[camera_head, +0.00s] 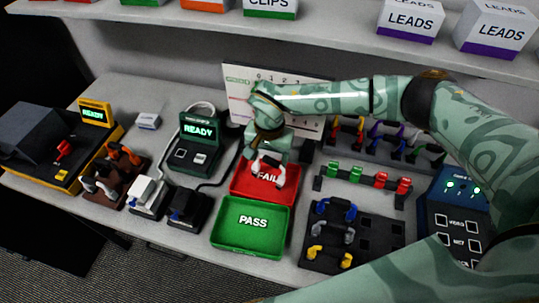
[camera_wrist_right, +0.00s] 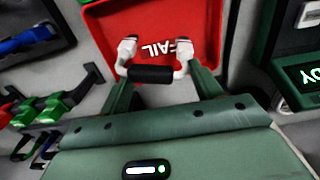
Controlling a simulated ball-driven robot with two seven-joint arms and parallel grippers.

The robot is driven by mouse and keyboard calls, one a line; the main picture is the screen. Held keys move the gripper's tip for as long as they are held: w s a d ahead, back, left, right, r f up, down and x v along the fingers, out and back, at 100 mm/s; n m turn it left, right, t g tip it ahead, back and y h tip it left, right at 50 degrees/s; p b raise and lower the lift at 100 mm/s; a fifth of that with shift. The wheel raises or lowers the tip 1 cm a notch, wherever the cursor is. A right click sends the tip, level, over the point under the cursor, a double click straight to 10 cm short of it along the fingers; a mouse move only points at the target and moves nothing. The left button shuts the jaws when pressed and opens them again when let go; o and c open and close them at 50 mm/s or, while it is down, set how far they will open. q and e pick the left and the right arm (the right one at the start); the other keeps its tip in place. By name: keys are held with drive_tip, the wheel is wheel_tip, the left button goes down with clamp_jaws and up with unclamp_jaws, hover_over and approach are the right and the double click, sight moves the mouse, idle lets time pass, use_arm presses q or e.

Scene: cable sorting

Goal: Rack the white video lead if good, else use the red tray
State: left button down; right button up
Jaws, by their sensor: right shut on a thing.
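My right gripper (camera_head: 267,160) is over the red FAIL tray (camera_head: 250,190), and it also shows in the right wrist view (camera_wrist_right: 155,78). It is shut on a white lead with a black middle piece (camera_wrist_right: 150,74); its two white ends (camera_wrist_right: 183,48) point toward the tray floor in the wrist view. In the head view the white ends (camera_head: 280,176) hang below the gripper at the tray. I cannot tell whether they touch it. The green PASS tray (camera_head: 228,247) is in front and looks empty. My left gripper is not in view.
A green tester (camera_head: 205,158) reading READY stands left of the trays. A black rack (camera_head: 375,232) with blue, grey and yellow leads is at right, below a bar of green and red pieces (camera_head: 362,180). A blue tester (camera_head: 462,205) is far right. A shelf (camera_head: 330,30) overhangs the back.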

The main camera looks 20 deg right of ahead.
drive_tip(key=shift+s+f, duration=0.15)
drive_tip(key=shift+f, duration=0.3)
drive_tip(key=shift+c, duration=1.3)
drive_tip(key=o, duration=1.6)
drive_tip(key=shift+d, duration=0.1)
drive_tip(key=shift+r, duration=0.1)
drive_tip(key=shift+o, duration=1.2)
drive_tip(key=shift+r, duration=0.1)
drive_tip(key=shift+r+p, duration=3.05)
drive_tip(key=shift+r, duration=1)
